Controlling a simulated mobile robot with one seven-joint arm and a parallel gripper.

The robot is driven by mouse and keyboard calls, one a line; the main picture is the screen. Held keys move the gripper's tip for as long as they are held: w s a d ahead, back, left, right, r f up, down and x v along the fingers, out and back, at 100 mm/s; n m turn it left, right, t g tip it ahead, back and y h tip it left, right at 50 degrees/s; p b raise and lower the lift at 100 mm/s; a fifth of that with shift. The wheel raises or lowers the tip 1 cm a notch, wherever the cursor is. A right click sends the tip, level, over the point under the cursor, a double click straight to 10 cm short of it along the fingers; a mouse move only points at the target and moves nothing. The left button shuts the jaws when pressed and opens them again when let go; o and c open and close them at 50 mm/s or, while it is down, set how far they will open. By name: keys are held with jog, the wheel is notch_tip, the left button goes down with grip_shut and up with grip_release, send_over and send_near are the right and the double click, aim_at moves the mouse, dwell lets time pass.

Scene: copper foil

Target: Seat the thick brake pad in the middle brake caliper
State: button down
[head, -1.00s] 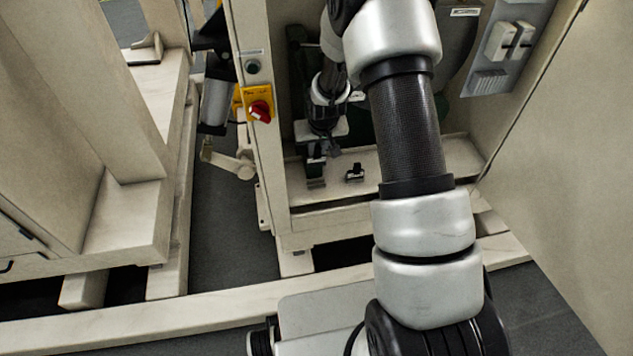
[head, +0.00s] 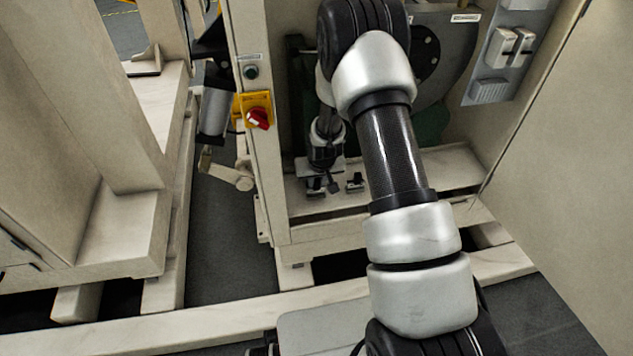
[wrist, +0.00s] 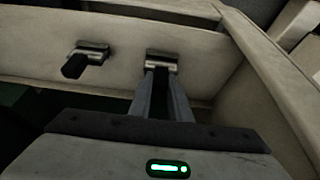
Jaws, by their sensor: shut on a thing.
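My gripper (head: 318,188) is low inside the machine cabinet, fingers pointing down. In the wrist view its two fingers (wrist: 160,78) are close together and reach a dark metallic caliper (wrist: 162,60). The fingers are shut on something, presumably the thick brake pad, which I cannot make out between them. Whether the pad is inside this caliper or just over it is hidden. A second caliper (wrist: 92,47) lies to the left in the wrist view, with a dark block sticking out of it. It also shows in the head view (head: 355,182), right of my gripper. No third caliper shows clearly.
Both calipers are on the pale cabinet floor (head: 430,178), with the cabinet's front sill (head: 380,222) before them. The left post carries a red-and-yellow switch (head: 256,115). A large open panel (head: 560,180) stands at the right.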

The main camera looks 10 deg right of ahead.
jog(key=shift+f+b, duration=0.25)
jog(key=shift+b, duration=0.05)
jog(key=c, duration=1.6)
grip_release()
jog(key=shift+c, duration=0.2)
jog(key=shift+r+p, duration=0.15)
jog(key=shift+p, duration=0.2)
